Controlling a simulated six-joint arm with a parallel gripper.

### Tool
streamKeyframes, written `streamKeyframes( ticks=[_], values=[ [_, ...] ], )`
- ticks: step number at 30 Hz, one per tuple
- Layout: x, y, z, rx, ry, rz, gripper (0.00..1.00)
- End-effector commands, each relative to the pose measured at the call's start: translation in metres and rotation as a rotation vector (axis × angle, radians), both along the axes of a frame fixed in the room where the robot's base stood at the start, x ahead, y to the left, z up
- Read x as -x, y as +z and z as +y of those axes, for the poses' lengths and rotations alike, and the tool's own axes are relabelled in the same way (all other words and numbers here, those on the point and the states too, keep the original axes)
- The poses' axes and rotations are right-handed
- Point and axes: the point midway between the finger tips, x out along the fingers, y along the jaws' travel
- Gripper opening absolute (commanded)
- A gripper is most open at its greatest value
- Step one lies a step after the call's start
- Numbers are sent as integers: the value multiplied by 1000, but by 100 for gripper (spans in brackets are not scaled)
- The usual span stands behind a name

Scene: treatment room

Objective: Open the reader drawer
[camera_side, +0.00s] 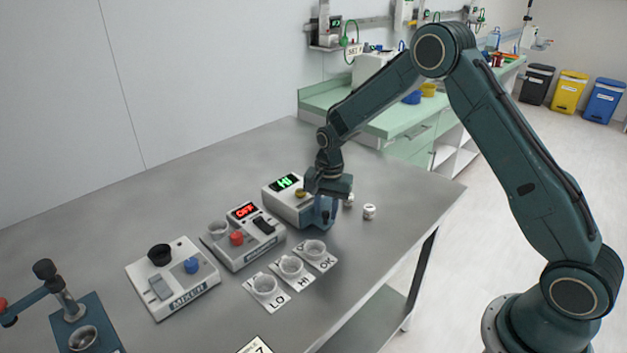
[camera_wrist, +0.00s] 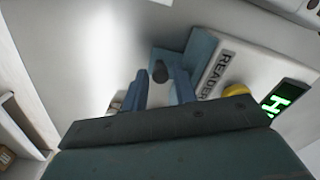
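The reader (camera_side: 283,207) is a white box with a green "HI" display, near the far end of the steel table. It also shows in the wrist view with its READER label (camera_wrist: 218,72). Its blue-grey drawer (camera_wrist: 199,45) shows beside the label, with a dark round knob (camera_wrist: 160,72). I cannot tell how far the drawer stands out. My gripper (camera_side: 325,218) is at the reader's front and hides much of the drawer in the side view. In the wrist view my gripper (camera_wrist: 161,84) is open, its two fingers apart on either side of the knob, with gaps showing.
Two small white vials, one of them clear of the arm (camera_side: 369,211), stand right of my gripper. A device reading OFF (camera_side: 243,243) and the mixer (camera_side: 175,280) are left. The table's right edge is close.

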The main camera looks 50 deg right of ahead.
Motion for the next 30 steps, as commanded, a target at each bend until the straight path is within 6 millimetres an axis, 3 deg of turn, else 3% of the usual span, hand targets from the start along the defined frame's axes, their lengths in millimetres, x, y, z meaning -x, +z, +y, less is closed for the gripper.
streamKeyframes(
  ticks=[2,6,7,17,30],
  values=[
    [0,0,0,0,0,0,28],
    [0,0,0,0,0,0,2],
    [0,0,0,0,0,0,0],
    [6,1,0,0,0,0,0],
    [54,1,0,0,-1,1,0]
  ],
)
